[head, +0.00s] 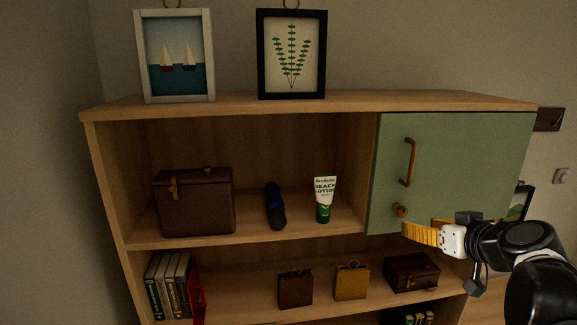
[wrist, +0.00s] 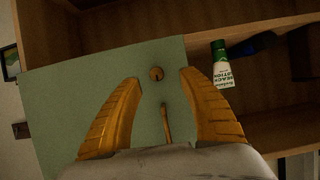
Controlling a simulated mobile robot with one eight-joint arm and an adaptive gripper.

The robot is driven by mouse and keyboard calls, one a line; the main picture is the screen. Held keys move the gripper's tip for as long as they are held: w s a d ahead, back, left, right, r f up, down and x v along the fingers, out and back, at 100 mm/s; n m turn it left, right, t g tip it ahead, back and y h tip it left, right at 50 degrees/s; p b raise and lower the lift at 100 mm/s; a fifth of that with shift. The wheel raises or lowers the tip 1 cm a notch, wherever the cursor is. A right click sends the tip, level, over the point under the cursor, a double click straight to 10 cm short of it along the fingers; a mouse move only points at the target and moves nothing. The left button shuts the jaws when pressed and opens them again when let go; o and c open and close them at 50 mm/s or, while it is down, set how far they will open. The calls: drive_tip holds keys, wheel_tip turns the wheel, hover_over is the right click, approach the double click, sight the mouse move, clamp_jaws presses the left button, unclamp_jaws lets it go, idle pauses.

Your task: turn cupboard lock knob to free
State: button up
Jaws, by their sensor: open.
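The green cupboard door (head: 455,160) is closed at the upper right of the shelf unit; it also fills the middle of the wrist view (wrist: 60,110). The small round brown lock knob (head: 399,210) sits low near the door's left edge, below the brown bar handle (head: 410,162). In the wrist view the knob (wrist: 156,73) shows a dark slot and lies between the tips of my gripper (wrist: 160,80). The handle (wrist: 165,122) lies between the fingers. My gripper (head: 408,229) is open at the door's lower left. I cannot tell whether a fingertip touches the knob.
The open shelf left of the door holds a green-and-white lotion tube (head: 324,200), a dark blue cylinder (head: 275,205) and a brown case (head: 197,201). Small cases (head: 351,281) and books (head: 168,285) stand below. Two framed pictures (head: 292,55) stand on top.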

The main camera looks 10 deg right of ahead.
sight(403, 211)
drive_tip(key=w, duration=0.3)
drive_tip(key=w+f+p, duration=0.1)
drive_tip(key=w, duration=0.3)
drive_tip(key=w+f, duration=0.1)
drive_tip(key=w, duration=0.2)
drive_tip(key=shift+w+d, duration=0.3)
drive_tip(key=shift+w, duration=0.1)
drive_tip(key=shift+s, duration=0.1)
clamp_jaws()
